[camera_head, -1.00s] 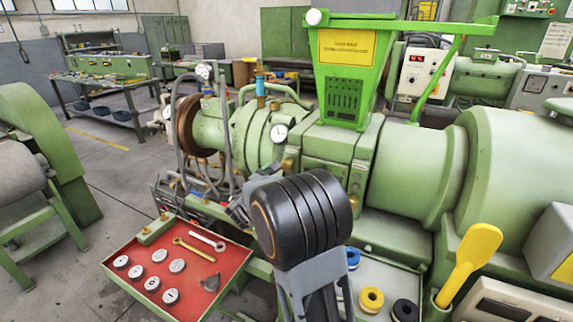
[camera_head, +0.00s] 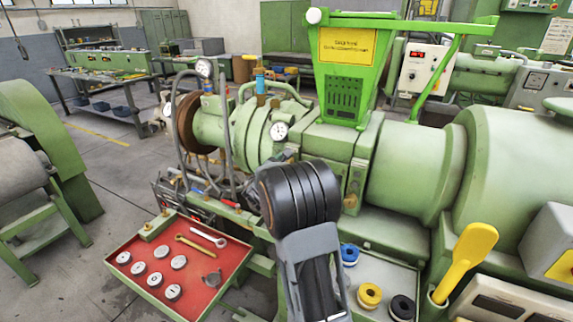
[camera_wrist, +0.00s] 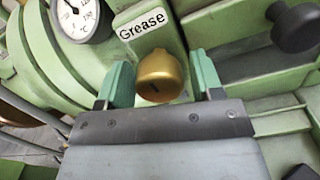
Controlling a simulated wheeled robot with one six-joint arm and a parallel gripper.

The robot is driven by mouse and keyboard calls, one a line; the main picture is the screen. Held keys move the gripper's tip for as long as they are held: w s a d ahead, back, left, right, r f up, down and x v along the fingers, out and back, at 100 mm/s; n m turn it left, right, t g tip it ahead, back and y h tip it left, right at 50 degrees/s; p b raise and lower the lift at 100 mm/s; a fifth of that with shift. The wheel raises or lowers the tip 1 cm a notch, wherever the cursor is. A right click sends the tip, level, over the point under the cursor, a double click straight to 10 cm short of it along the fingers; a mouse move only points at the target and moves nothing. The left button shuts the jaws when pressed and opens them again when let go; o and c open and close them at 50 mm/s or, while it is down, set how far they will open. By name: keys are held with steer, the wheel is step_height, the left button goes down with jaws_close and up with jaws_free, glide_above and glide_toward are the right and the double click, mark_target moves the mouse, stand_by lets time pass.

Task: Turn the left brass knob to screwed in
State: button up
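A brass knob (camera_wrist: 160,76) with a dark slot in its face sits below a white "Grease" label (camera_wrist: 141,23) on the green machine in the wrist view. My gripper (camera_wrist: 161,72) is open, with one green finger on each side of the knob. Gaps show between the knob and both fingers. In the head view my black arm joint covers my gripper and the knob in front of it. Another brass knob (camera_head: 351,200) shows low on the machine, just right of my arm in the head view.
A black knob (camera_wrist: 296,27) sticks out at the upper right in the wrist view, and a gauge (camera_wrist: 78,16) is at upper left. A red tray (camera_head: 202,252) with lids and wrenches lies left of my arm. Coloured rings and a yellow scoop (camera_head: 467,262) are to the right.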

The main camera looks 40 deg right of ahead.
steer(key=c, duration=0.7)
steer(key=shift+f, duration=0.1)
steer(key=shift+c, duration=0.2)
steer(key=shift+f+b, duration=0.1)
steer(key=shift+b, duration=0.5)
